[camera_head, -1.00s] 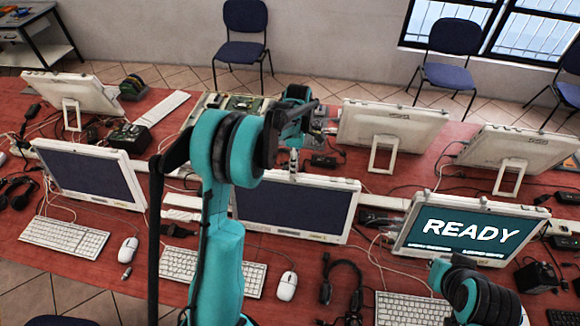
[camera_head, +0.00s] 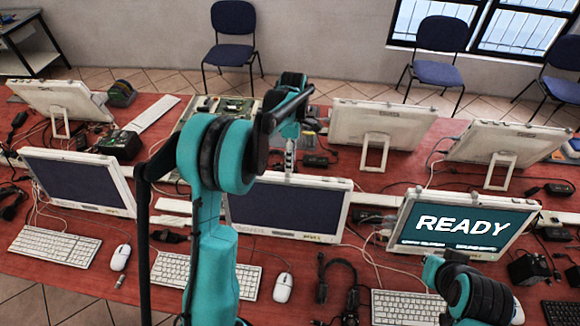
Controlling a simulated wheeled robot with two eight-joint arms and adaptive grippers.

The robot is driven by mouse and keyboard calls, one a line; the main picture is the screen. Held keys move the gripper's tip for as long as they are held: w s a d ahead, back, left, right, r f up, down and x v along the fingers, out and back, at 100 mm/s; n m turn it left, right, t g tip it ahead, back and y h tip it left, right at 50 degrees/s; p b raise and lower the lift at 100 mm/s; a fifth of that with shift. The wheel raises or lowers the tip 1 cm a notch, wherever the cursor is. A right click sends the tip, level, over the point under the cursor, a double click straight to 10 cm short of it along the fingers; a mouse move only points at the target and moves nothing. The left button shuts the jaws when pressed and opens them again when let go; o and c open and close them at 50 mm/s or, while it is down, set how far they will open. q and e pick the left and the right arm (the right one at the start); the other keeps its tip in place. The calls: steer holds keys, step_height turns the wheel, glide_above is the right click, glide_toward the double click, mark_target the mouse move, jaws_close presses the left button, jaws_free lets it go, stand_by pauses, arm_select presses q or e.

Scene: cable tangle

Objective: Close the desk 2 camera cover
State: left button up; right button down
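The middle front monitor (camera_head: 285,212) has a dark screen and a pale frame. I take it as desk 2, but no label confirms this. Its camera cover is too small to make out, and whether it is open or shut cannot be told. My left arm reaches over the desk from below. My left gripper (camera_head: 289,163) points down at the monitor's top edge, near its middle. The fingers look close together, but their opening and any contact are too small to tell. My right arm shows at the lower right, in front of the READY monitor (camera_head: 461,224); its gripper is not in view.
Another dark monitor (camera_head: 76,181) stands at the left. Back-row monitors, including one seen from behind (camera_head: 380,123), stand beyond the gripper.

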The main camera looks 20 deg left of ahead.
arm_select(q)
steer(key=v, duration=0.8)
steer(key=shift+r, duration=0.2)
steer(key=m+t+b, duration=0.2)
steer(key=m+b, duration=0.2)
steer(key=b, duration=0.1)
glide_above(292, 181)
steer(key=f, duration=0.1)
steer(key=s+d+f+m+t+b, duration=0.2)
steer(key=s+f+m+t+b, duration=0.1)
steer(key=s+f+m+b, duration=0.3)
steer(key=s+d+f+m+t+b, duration=0.3)
steer(key=s+f+m+b, duration=0.3)
steer(key=s+f+m, duration=0.5)
steer(key=shift+s+t+y+b, duration=0.35)
steer(key=shift+s+t, duration=0.45)
steer(key=shift+s, duration=0.4)
stand_by(0.7)
